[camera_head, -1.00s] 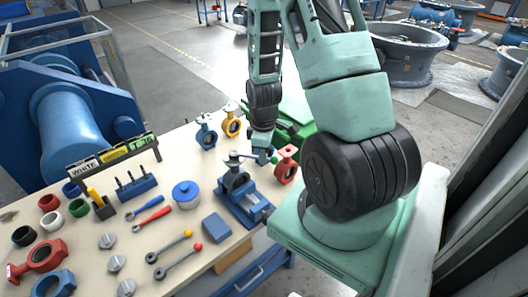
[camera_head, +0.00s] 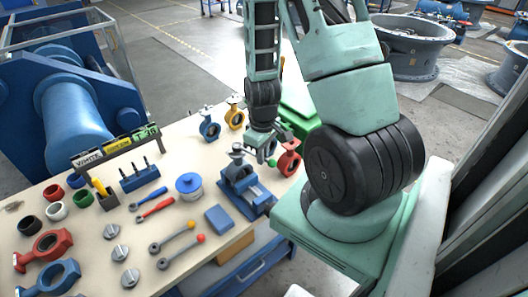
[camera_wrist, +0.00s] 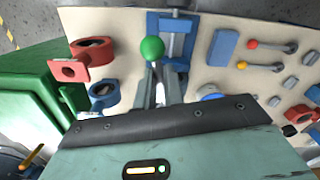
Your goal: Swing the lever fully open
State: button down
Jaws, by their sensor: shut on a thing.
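A valve (camera_head: 238,172) sits clamped upright in a blue vise (camera_head: 250,201) near the right end of the bench. The vise also shows at the top of the wrist view (camera_wrist: 176,50). The valve's lever reaches to the right and ends in a green ball knob (camera_head: 272,163), which is clear in the wrist view (camera_wrist: 152,47). My gripper (camera_head: 267,150) is at the lever, its fingers (camera_wrist: 160,88) shut on it just behind the knob. The gripped stretch of the lever is mostly hidden by the fingers.
A blue block (camera_head: 219,219), pot and wrenches lie to the left.

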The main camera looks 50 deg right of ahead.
jog(key=shift+w+a+m, duration=0.2)
jog(key=shift+a+m, duration=1.05)
jog(key=shift+m, duration=0.25)
jog(key=shift+w+a+m, duration=0.2)
jog(key=shift+a+m, duration=1)
jog(key=shift+m, duration=0.3)
jog(key=c, duration=1.4)
grip_release()
jog(key=shift+r+p, duration=0.1)
jog(key=shift+p, duration=0.25)
notch_tip(320, 180, up, 7)
jog(key=p, duration=0.6)
